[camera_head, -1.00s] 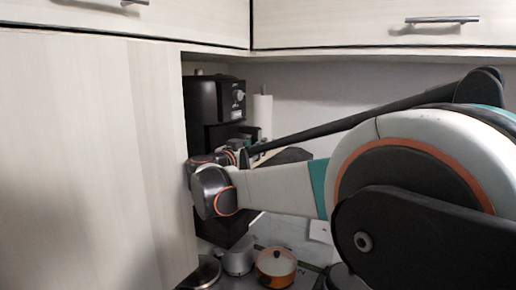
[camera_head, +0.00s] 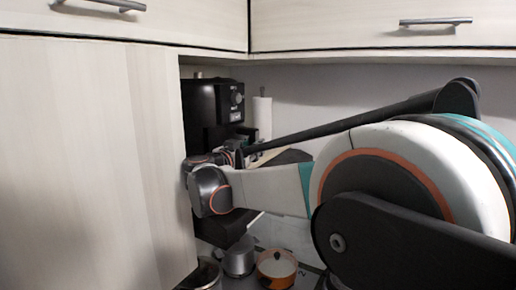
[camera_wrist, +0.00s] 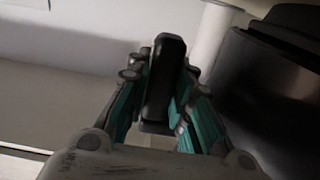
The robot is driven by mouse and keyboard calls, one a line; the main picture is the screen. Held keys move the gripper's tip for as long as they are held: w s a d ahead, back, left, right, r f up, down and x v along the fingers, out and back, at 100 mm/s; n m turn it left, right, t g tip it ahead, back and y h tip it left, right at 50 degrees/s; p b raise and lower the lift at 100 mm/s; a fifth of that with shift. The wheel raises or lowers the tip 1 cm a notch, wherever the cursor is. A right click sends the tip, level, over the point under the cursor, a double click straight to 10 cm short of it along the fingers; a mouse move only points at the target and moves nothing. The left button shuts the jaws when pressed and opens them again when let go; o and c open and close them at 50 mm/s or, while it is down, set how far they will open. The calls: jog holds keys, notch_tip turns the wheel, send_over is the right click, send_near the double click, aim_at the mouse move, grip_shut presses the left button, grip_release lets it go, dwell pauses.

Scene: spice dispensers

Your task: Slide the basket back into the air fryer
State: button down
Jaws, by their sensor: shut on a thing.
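The black air fryer (camera_head: 210,108) stands in the corner beyond the cabinet panel, with a round knob on its front, in the head view. My wrist hides much of its lower front. In the wrist view my gripper (camera_wrist: 162,100) has its teal-padded fingers on both sides of a black upright handle (camera_wrist: 165,70) and is shut on it. The handle appears to be the basket's. The basket body cannot be made out clearly, so how far in it sits cannot be told. My fingertips are hidden in the head view.
A large pale cabinet panel (camera_head: 90,160) stands close at left. Overhead cabinets (camera_head: 380,25) hang above. An orange pot (camera_head: 276,268) and a grey pot (camera_head: 238,260) sit below my wrist. A paper roll (camera_head: 263,118) stands right of the fryer. A dark rounded body (camera_wrist: 275,90) is at right in the wrist view.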

jog(key=shift+w+a+r, duration=0.15)
jog(key=shift+a+r, duration=0.15)
jog(key=shift+a, duration=0.05)
jog(key=c, duration=1.3)
grip_release()
jog(key=shift+c, duration=0.2)
jog(key=shift+a, duration=0.1)
jog(key=shift+s+a+f, duration=0.15)
jog(key=shift+s+f, duration=0.1)
jog(key=shift+s, duration=0.2)
jog(key=v, duration=0.7)
jog(key=shift+s+d, duration=0.15)
jog(key=shift+d, duration=0.05)
jog(key=shift+c, duration=0.5)
